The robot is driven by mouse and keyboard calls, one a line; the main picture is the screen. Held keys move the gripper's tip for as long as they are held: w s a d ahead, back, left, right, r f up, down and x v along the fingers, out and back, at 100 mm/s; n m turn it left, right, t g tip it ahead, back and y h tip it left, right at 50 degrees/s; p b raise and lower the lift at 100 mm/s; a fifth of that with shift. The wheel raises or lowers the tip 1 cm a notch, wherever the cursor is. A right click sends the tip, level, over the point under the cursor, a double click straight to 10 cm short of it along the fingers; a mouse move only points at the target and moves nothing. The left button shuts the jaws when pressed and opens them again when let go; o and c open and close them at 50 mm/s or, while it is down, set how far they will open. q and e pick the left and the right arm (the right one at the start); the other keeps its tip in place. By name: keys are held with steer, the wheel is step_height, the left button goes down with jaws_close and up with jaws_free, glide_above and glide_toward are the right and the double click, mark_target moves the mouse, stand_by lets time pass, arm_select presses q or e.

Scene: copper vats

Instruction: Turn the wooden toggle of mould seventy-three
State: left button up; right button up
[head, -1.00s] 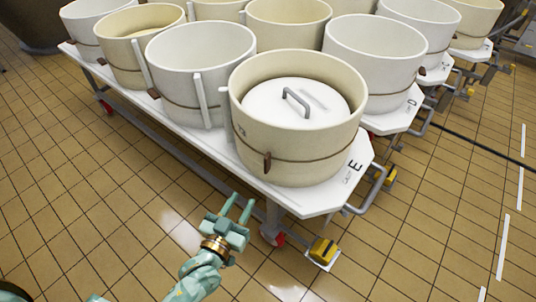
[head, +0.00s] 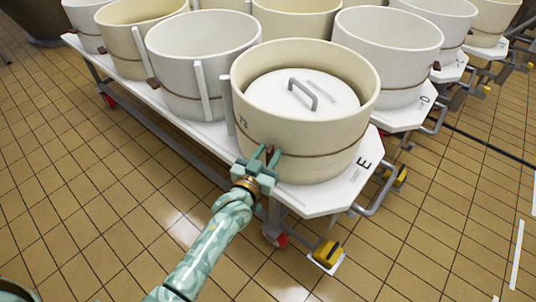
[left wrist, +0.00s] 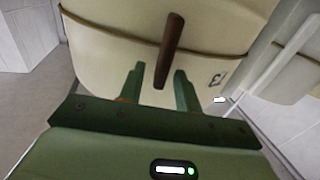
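Mould seventy-three (head: 330,135) is the cream round mould at the near corner of the white cart, with a number reading 73 on its side and a white lid with a grey handle inside. Its dark brown wooden toggle (left wrist: 170,48) hangs on a cord around the wall; in the left wrist view it is slightly tilted, its lower end between the fingers. My left gripper (head: 266,157) is at the mould's near side, fingers apart on either side of the toggle. In the left wrist view (left wrist: 160,88) gaps show between both fingers and the toggle. My right gripper is out of view.
The cart's white top (head: 315,199) carries several other white and cream moulds, one (head: 203,60) just left of mould seventy-three. A grey cart handle (head: 378,195) and yellow-black caster pedal (head: 327,252) are at the right. Tiled floor in front is clear.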

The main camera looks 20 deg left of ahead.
arm_select(q)
jaws_close()
